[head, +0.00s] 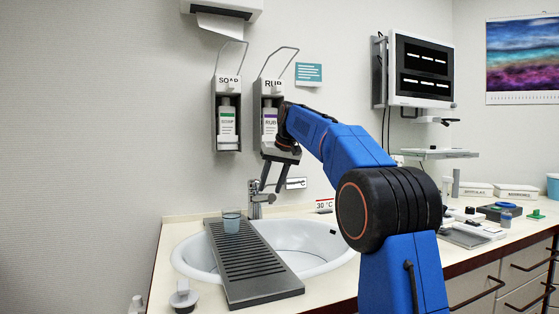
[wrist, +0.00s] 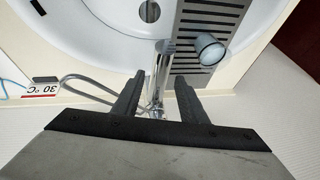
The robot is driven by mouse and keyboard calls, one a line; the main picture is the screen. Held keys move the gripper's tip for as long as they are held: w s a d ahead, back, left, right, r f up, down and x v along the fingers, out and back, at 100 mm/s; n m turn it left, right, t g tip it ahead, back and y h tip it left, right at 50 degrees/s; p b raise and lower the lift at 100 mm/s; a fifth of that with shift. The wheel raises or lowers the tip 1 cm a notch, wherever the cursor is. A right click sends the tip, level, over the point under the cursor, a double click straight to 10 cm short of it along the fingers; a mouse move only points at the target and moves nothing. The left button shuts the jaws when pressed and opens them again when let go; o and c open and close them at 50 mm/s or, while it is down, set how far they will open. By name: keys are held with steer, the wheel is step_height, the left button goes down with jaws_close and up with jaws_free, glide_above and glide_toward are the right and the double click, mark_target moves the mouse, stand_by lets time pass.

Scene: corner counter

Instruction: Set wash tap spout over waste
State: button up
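The chrome wash tap (head: 257,198) stands at the back edge of the round white basin (head: 318,262). In the wrist view its spout (wrist: 161,68) points out over the basin, close beside the drainer's edge. The waste (wrist: 149,11) is a dark round hole in the basin, farther out and slightly left of the spout's end; the head view does not show it. My gripper (head: 271,188) is open and points down just above the tap. In the wrist view its two fingers (wrist: 157,88) are on either side of the spout, with gaps visible; contact cannot be told.
A grey slotted drainer (head: 250,268) lies across the basin's left side, with a clear cup (head: 231,222) on its back end. A wire lever (wrist: 85,82) sticks out beside the tap. Soap (head: 228,115) and rub (head: 268,120) dispensers hang above. A temperature sign (head: 324,205) stands behind the basin.

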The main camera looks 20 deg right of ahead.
steer(key=v, duration=1.1)
steer(key=shift+s+r, duration=0.15)
steer(key=shift+r, duration=0.1)
steer(key=shift+s+d, duration=0.1)
steer(key=shift+d, duration=0.05)
